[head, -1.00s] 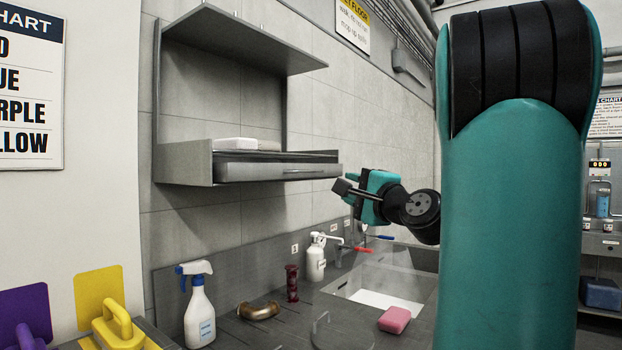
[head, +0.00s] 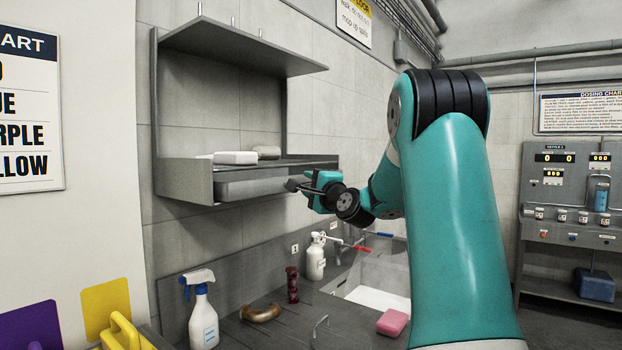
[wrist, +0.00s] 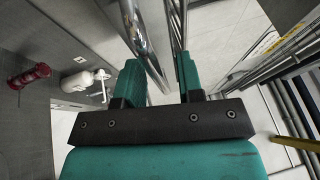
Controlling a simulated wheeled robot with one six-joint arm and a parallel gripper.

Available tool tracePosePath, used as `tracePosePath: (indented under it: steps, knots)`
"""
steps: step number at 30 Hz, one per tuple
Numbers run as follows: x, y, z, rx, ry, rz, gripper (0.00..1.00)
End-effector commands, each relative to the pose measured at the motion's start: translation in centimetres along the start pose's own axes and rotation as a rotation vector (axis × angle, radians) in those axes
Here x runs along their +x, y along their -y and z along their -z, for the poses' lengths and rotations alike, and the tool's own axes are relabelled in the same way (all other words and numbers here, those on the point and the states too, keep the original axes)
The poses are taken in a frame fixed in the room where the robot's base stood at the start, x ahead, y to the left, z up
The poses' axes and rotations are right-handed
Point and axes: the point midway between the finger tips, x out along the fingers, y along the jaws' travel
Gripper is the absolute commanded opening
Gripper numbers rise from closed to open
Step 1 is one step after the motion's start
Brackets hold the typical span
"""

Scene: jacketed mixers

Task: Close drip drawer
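The drip drawer (head: 250,187) is a grey, shallow drawer under the wall shelf (head: 180,180). In the head view its front sits in under the shelf's front edge, and its right part is hidden by my gripper. My gripper (head: 296,185) is at the right end of the drawer front, close to it or touching; I cannot tell which. In the wrist view my gripper's two teal fingers (wrist: 160,80) stand apart with a gap between them. Shiny metal bars show beyond them, and I cannot tell what they belong to.
White blocks (head: 235,157) lie on the shelf. Below, the counter holds a spray bottle (head: 202,315), a brass elbow (head: 261,313), a red fitting (head: 292,285), a white pump bottle (head: 316,257) and a pink sponge (head: 392,322) near the sink (head: 375,297).

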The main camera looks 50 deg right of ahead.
Motion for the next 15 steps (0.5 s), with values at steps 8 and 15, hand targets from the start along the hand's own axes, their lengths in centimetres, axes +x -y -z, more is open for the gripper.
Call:
tracePosePath:
  steps: [8,15]
  knots:
    - [0.16,-0.04,0.01,0.0,0.0,0.0,0.34]
    - [0.13,-0.03,0.01,0.0,0.0,0.0,0.0]
